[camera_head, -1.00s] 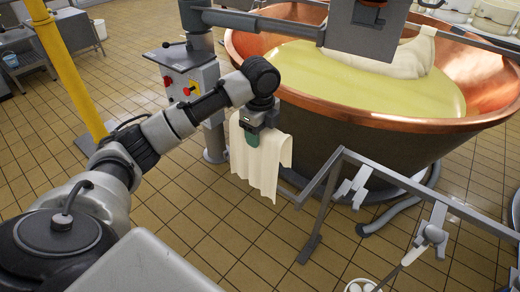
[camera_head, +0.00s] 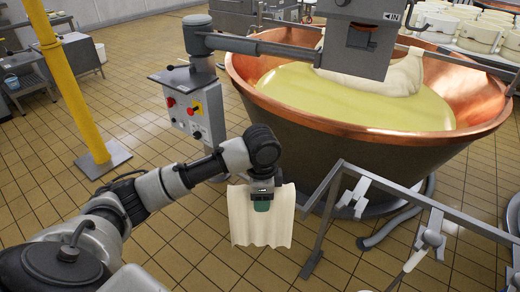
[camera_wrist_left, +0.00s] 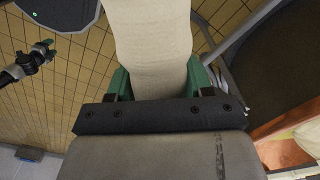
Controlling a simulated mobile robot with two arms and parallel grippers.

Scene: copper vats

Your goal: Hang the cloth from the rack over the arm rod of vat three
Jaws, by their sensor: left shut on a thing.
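My left gripper (camera_head: 262,204) is shut on a cream cloth (camera_head: 242,222), which hangs down from it over the tiled floor in front of the vat. In the left wrist view the cloth (camera_wrist_left: 150,45) runs out between the green fingers. A copper vat (camera_head: 300,135) holding yellow-green liquid stands behind the gripper. A grey arm rod (camera_head: 270,47) runs from a post at the left across above the vat; the cloth is apart from it. A grey metal rack (camera_head: 400,193) stands to the right of the cloth.
A control box (camera_head: 192,105) with red and yellow switches stands left of the vat. A yellow pole (camera_head: 72,90) rises further left. A pale cloth bundle (camera_head: 385,78) hangs in the vat. Open tiled floor lies between pole and control box.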

